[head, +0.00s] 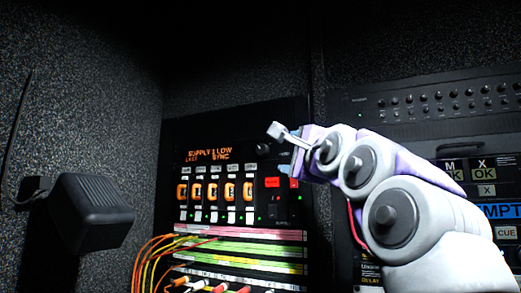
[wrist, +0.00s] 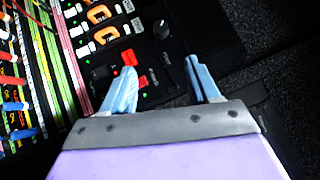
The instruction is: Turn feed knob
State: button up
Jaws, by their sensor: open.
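A small dark round knob (wrist: 161,29) sits on the black control panel (wrist: 150,98), beyond my fingertips and roughly between them in the wrist view. I cannot read a label on it, so I cannot confirm it is the feed knob. In the head view a dark knob (head: 262,148) shows just left of my gripper. My gripper (wrist: 162,66) is open and empty, with two pale blue fingers spread apart. It also shows in the head view (head: 281,135), in front of the panel's upper right. The fingers look apart from the knob.
The panel has an orange display (head: 209,154), several orange-ringed switches (head: 214,190) and red buttons (head: 272,183) close to my left finger in the wrist view. Colored cables (head: 160,255) hang lower left. A black box (head: 90,212) juts from the left wall. Another rack (head: 430,105) stands right.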

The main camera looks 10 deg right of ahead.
aim_at(263, 151)
jog(key=p+x, duration=0.4)
jog(key=x, duration=0.1)
jog(key=p+x, duration=0.4)
jog(key=x, duration=0.1)
jog(key=p+x, duration=0.4)
jog(key=x, duration=0.1)
jog(key=shift+s+a+r, duration=0.1)
jog(key=shift+a+r, duration=0.1)
jog(key=shift+r, duration=0.15)
jog(key=shift+w+a+p, duration=0.15)
jog(key=shift+w+p, duration=0.25)
jog(key=shift+w, duration=0.15)
jog(key=shift+w+a+p, duration=0.15)
jog(key=shift+w+p, duration=0.2)
jog(key=shift+w, duration=0.15)
jog(key=shift+c, duration=0.2)
jog(key=c, duration=1)
